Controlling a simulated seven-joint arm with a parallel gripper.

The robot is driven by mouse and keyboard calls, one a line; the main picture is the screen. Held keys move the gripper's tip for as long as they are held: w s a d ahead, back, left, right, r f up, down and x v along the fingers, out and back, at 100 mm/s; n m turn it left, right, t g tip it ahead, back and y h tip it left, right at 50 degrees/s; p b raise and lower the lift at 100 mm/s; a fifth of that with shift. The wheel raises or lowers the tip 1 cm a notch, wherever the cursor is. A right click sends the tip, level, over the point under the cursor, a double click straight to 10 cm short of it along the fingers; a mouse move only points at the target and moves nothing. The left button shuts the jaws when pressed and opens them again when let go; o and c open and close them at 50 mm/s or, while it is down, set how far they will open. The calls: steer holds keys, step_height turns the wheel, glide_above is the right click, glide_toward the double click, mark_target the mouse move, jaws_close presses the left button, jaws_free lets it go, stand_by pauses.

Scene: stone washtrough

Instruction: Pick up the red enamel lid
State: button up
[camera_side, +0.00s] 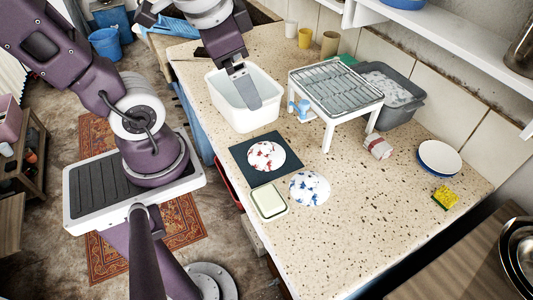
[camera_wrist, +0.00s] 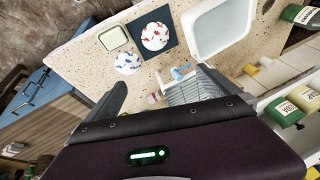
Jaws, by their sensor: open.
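The red enamel lid (camera_side: 266,156) is a white dome with red splotches, lying on a dark square mat (camera_side: 240,152). It also shows in the wrist view (camera_wrist: 155,36), at the top middle. A similar dome with blue splotches (camera_side: 309,189) lies on the counter just beside the mat. My gripper (camera_side: 250,100) is in front of the white basin in the side view, apart from the lid. In the wrist view my gripper (camera_wrist: 163,88) has its two fingers spread with nothing held between them.
A white basin (camera_side: 226,109) stands behind the mat. A grey rack on white legs (camera_side: 333,88) stands right of it, before a grey tub (camera_side: 415,105). A pale rectangular dish (camera_side: 269,201) is near the front edge. The speckled counter (camera_side: 370,220) is clear at front right.

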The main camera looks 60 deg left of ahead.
steer(key=w+a+f+m+g+y, duration=0.1)
steer(key=w+a+f+m+g, duration=0.1)
steer(key=w+a+f+m, duration=0.4)
steer(key=m+g+h, duration=0.2)
steer(key=m+h, duration=0.1)
steer(key=m, duration=0.3)
glide_above(267, 146)
steer(key=d, duration=0.1)
step_height(267, 146, down, 16)
steer(key=shift+f, duration=0.15)
steer(key=f, duration=0.4)
steer(key=a+f, duration=0.1)
steer(key=f, duration=0.2)
steer(key=c, duration=1.2)
